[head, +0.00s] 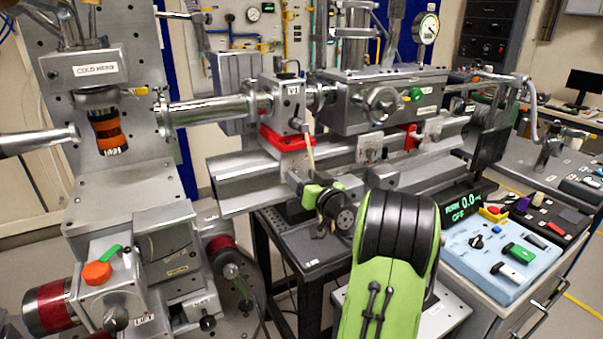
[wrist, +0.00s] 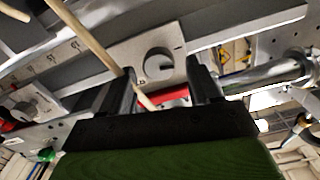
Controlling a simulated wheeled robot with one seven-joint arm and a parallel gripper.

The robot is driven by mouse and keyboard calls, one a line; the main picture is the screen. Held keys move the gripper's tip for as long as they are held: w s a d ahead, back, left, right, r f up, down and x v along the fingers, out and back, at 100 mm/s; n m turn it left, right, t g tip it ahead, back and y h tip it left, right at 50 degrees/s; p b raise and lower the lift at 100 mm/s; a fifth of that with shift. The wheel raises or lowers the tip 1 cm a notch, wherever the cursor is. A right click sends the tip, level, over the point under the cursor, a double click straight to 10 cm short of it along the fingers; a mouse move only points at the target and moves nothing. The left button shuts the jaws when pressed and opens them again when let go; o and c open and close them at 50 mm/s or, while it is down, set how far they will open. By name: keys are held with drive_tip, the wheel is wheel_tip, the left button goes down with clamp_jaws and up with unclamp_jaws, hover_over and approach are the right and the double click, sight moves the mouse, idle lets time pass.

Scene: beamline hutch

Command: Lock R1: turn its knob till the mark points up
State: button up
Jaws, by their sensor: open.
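The R1 lock appears to be the grey plate (wrist: 118,60) with a round grey knob (wrist: 158,65) in the wrist view. That view looks turned upside down. A dark slit shows by the knob's lower edge in the picture; I cannot clearly make out where its mark points. My gripper (head: 299,181) is open in front of the rail in the head view. In the wrist view its two dark fingers stand either side of the knob, with gaps; contact is not visible. In the head view I cannot make out the knob near my gripper.
A tan rod (wrist: 88,38) crosses close to my left-hand finger in the wrist view and ends near the plate. The V1 block (head: 289,97) stands on a red carrier (head: 287,141) above my gripper. A second knob plate (head: 369,147) sits farther right along the rail.

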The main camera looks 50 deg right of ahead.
drive_tip(key=shift+w+d, duration=0.2)
drive_tip(key=shift+w, duration=0.45)
drive_tip(key=c, duration=1)
drive_tip(key=shift+c, duration=0.2)
drive_tip(key=shift+m, duration=0.3)
drive_tip(key=m, duration=0.3)
drive_tip(key=shift+s+d+m, duration=0.1)
drive_tip(key=shift+m, duration=0.2)
drive_tip(key=m+p, duration=0.1)
drive_tip(key=m, duration=0.2)
drive_tip(key=shift+m, duration=0.3)
drive_tip(key=m+p, duration=0.2)
drive_tip(key=m, duration=0.3)
drive_tip(key=shift+d+f, duration=0.1)
drive_tip(key=shift+f, duration=0.05)
drive_tip(key=shift+f+m+p, duration=0.15)
drive_tip(key=shift+m+p, duration=0.7)
drive_tip(key=shift+m, duration=0.65)
